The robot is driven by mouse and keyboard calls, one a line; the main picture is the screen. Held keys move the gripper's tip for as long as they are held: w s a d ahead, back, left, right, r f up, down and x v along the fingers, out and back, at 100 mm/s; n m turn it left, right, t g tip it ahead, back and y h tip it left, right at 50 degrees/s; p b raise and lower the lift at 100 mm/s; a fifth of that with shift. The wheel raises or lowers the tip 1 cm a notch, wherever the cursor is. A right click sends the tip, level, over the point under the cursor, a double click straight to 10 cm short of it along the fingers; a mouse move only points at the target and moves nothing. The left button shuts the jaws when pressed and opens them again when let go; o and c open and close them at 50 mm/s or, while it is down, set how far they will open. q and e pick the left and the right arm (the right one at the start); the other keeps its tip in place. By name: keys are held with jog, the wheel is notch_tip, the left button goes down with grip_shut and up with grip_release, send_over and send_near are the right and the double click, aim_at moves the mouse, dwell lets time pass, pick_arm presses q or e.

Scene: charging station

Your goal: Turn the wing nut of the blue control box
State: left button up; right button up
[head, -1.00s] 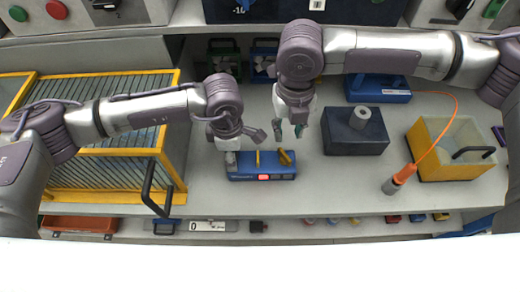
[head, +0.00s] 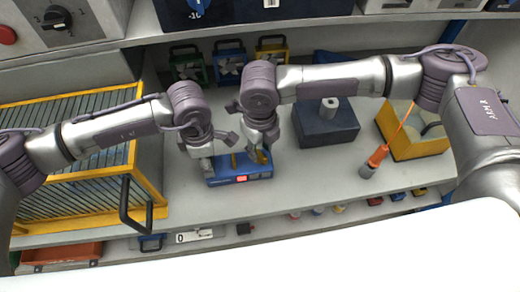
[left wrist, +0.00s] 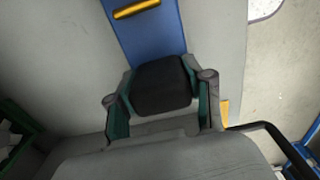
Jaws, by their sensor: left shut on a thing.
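The blue control box (head: 226,181) lies on the grey bench, with a small red-lit panel on its front. Yellow wing-nut parts (head: 236,161) stand on its top; one yellow bar (left wrist: 137,9) shows in the left wrist view on the blue surface. My left gripper (head: 208,155) is at the box's left end. In the left wrist view its green-padded fingers are shut on a black block (left wrist: 162,88) at the end of the box. My right gripper (head: 261,150) is low over the right part of the box, by a yellow piece. Its fingers partly hide that piece, and their gap is unclear.
A dark block with a grey cylinder (head: 325,132) stands right of the box. A yellow bin (head: 418,152) and an orange-handled tool (head: 376,160) are further right. A yellow-framed rack (head: 80,180) with a black handle stands left. Small fan-like units (head: 229,62) stand behind.

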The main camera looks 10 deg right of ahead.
jog(key=shift+f, duration=0.95)
grip_shut()
jog(key=shift+m, duration=0.3)
